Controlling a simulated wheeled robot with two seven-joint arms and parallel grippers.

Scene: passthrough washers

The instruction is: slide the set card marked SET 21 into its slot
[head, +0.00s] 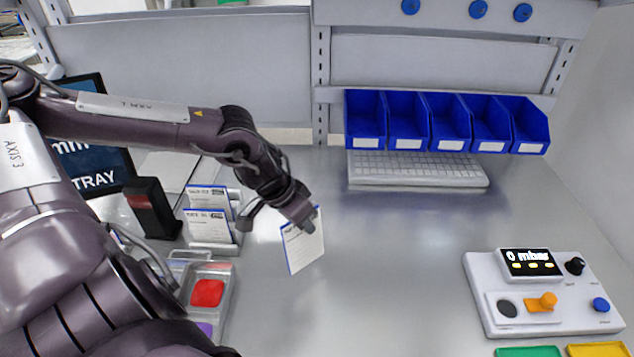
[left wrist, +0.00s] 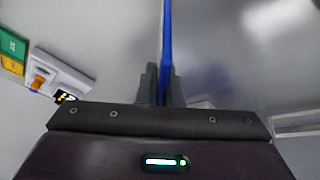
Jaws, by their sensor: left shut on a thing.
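My left gripper (head: 306,222) is shut on a white card (head: 301,247) with a blue top edge, held tilted above the middle of the table. The print on the card is too small to read. In the left wrist view, the card shows edge-on as a blue strip (left wrist: 167,40) between the two fingers (left wrist: 162,85). A card holder (head: 212,246) stands left of the gripper, with other white, blue-edged cards (head: 206,224) upright in it. The held card is apart from the holder. Which slot is free cannot be told. My right gripper is not in view.
A clear tray (head: 224,302) with a red piece (head: 207,293) lies in front of the holder. A dark scanner-like block (head: 152,208) stands left. A control box (head: 542,292) is at right. Blue bins (head: 447,122) hang above a keyboard (head: 417,170). The table's middle is clear.

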